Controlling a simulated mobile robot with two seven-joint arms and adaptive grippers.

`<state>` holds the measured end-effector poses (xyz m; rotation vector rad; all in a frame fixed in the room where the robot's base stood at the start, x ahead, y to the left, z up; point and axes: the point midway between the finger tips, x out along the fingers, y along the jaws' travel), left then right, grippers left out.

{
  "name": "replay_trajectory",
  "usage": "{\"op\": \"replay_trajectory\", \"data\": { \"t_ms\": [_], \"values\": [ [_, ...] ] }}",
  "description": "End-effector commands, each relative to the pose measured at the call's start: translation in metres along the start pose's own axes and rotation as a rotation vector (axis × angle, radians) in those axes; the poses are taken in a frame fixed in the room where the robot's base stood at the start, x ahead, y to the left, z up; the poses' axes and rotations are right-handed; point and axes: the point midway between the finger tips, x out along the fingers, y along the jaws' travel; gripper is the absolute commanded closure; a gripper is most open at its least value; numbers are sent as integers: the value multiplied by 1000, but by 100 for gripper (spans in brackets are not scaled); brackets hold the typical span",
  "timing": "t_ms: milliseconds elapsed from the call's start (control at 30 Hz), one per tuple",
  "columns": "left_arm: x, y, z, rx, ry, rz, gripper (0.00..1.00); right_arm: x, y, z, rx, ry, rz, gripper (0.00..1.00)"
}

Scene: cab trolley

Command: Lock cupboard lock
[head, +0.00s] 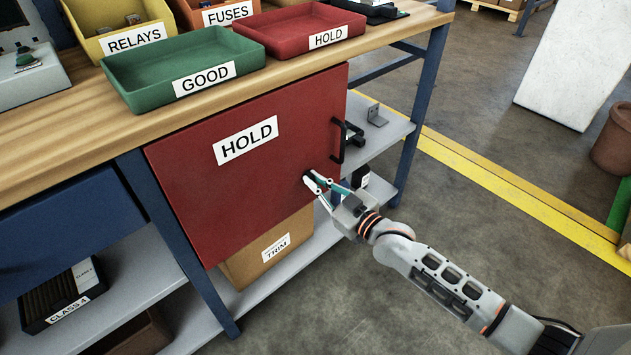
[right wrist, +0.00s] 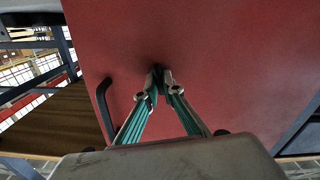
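The red cupboard door (head: 215,185), labelled HOLD, is closed under the workbench. A small dark lock (head: 307,175) sits near its right edge, below the black handle (head: 338,140). My right gripper (head: 318,182) is at the lock, its fingers drawn close together. In the right wrist view the fingertips (right wrist: 159,80) lie on either side of the dark lock piece (right wrist: 157,70) and appear to pinch it. The fingertips hide part of the lock, so its turn angle cannot be told. My left gripper is not in view.
On the wooden bench top (head: 60,140) stand a green GOOD tray (head: 140,90), a red HOLD tray (head: 275,42) and yellow RELAYS bin (head: 95,25). A TRIM box (head: 240,275) is on the lower shelf. A blue bench leg (head: 420,100) stands right of the door.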

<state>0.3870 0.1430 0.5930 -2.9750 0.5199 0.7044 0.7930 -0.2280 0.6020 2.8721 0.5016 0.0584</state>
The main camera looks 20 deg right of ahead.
Motion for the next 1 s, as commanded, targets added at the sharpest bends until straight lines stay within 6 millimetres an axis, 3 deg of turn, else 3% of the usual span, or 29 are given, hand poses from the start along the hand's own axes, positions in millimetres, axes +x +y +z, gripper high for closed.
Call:
{"op": "replay_trajectory", "data": {
  "t_ms": [200,500,667,700,767,1000],
  "values": [
    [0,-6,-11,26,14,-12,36,2,3,-7,113,6,1,100],
    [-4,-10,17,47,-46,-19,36,0,1,0,248,0,0,100],
    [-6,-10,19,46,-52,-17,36,0,0,1,247,-1,0,100],
    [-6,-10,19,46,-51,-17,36,0,0,1,247,-1,0,87],
    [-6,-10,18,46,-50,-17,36,0,0,1,247,-1,0,76],
    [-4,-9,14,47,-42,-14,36,0,0,1,245,-1,0,76]
  ]
}}
